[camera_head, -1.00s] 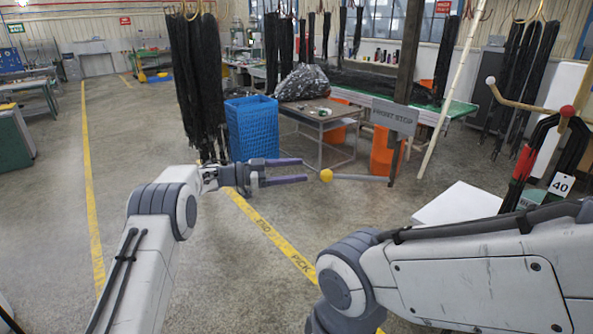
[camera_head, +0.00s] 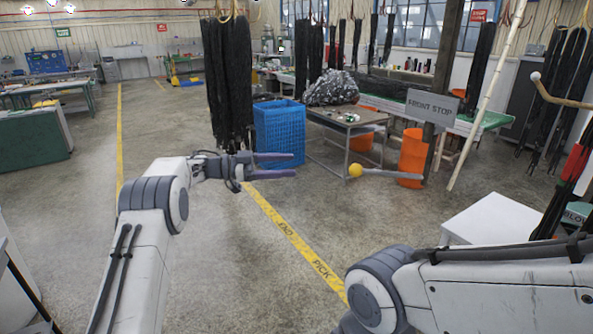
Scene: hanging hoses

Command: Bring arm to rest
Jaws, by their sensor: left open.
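My left arm comes in from the left and reaches out over the floor. Its gripper (camera_head: 277,165) is open and empty, with two purple-grey fingers apart and pointing right. The fingers appear in front of the lower part of the blue crate (camera_head: 279,132). My right arm lies across the lower right; its gripper is outside the view. Black hoses (camera_head: 228,85) hang in a bundle behind the left gripper.
A grey rod with a yellow ball (camera_head: 356,171) stands out right of the left gripper. A work table (camera_head: 345,118), orange bins (camera_head: 412,155), a post with a "FRONT STOP" sign (camera_head: 432,106) and a white box (camera_head: 492,219) are on the right. Floor at left is open.

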